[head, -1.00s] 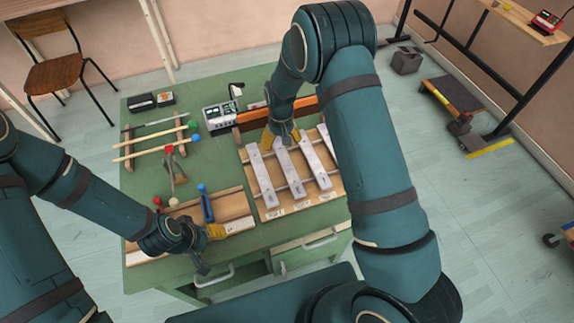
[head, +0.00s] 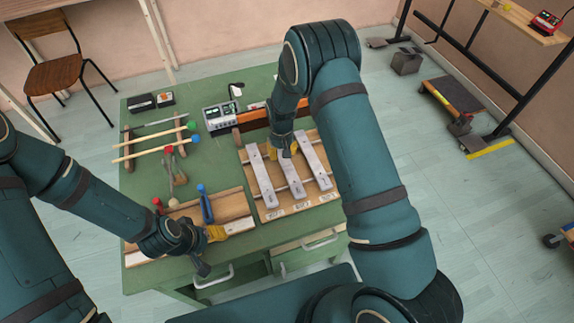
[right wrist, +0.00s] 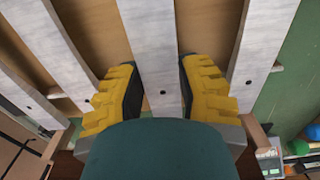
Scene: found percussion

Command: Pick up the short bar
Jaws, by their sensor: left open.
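Several pale grey bars lie side by side on a wooden frame (head: 273,214) at the right of the green table. They include a left bar (head: 262,178), a second bar (head: 291,179) and a third bar (head: 318,168); my right arm hides part of the row. I cannot tell for sure which is the short bar. My right gripper (head: 285,152) is open over the far part of the second bar. In the right wrist view its yellow fingers (right wrist: 158,90) stand on either side of that bar (right wrist: 150,40). My left gripper (head: 214,236) is open near the table's front edge.
Neighbouring bars lie close on both sides of my right gripper. A grey device (head: 220,117) and an orange-brown beam (head: 253,118) stand behind the frame. Mallets (head: 150,153) and a wooden tray (head: 232,205) with a blue-handled tool (head: 206,206) lie to the left.

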